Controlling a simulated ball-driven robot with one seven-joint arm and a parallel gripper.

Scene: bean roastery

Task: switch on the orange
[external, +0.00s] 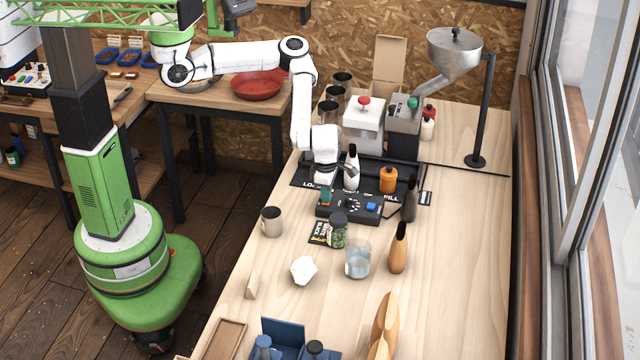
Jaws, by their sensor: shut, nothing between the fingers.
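My gripper (325,180) points down over the left end of a dark control box (340,216) on the long wooden bench. Its jaws are shut and empty. A small teal part (326,196) stands on the box's left end, just below the fingers; I cannot tell whether they touch it. The box also bears a blue button (371,207) and small dark knobs. An orange container (388,180) with a dark top stands behind the box, right of my gripper. No plainly orange switch can be made out on the box at this size.
A white bottle (351,172) stands close to the right of my gripper. A dark bottle (409,198) stands at the box's right end. A green-filled jar (338,232), a glass (357,260) and a metal cup (271,221) stand in front.

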